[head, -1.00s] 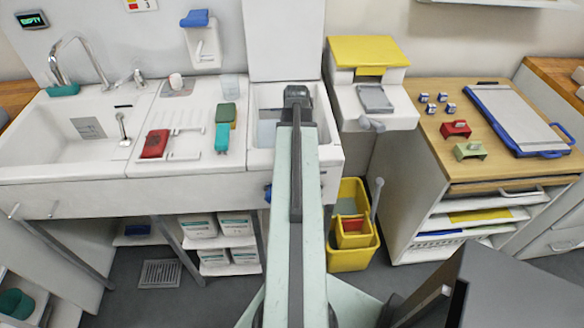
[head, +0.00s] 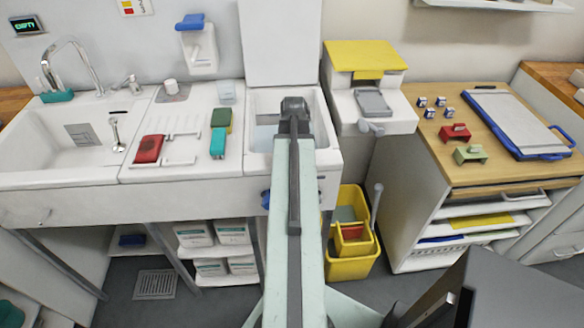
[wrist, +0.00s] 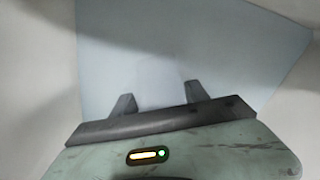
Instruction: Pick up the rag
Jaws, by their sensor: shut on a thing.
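The rag appears as a pale blue-grey sheet (wrist: 240,50) filling much of the wrist view, lying inside a white basin. In the head view a pale bluish patch of it (head: 265,134) shows in the right-hand basin, left of my arm. My gripper (wrist: 159,97) is down at the sheet and shut on it; its two dark fingers show apart against the pale surface. The exact pinch is hard to make out. In the head view my arm reaches over the basin and hides the fingers.
The white basin rim (head: 330,150) surrounds my arm's end. Left on the drainboard are a red item (head: 148,149), a teal block (head: 218,143) and a green sponge (head: 222,119). A yellow-lidded dispenser (head: 365,56) stands right; a yellow bucket (head: 354,265) is below.

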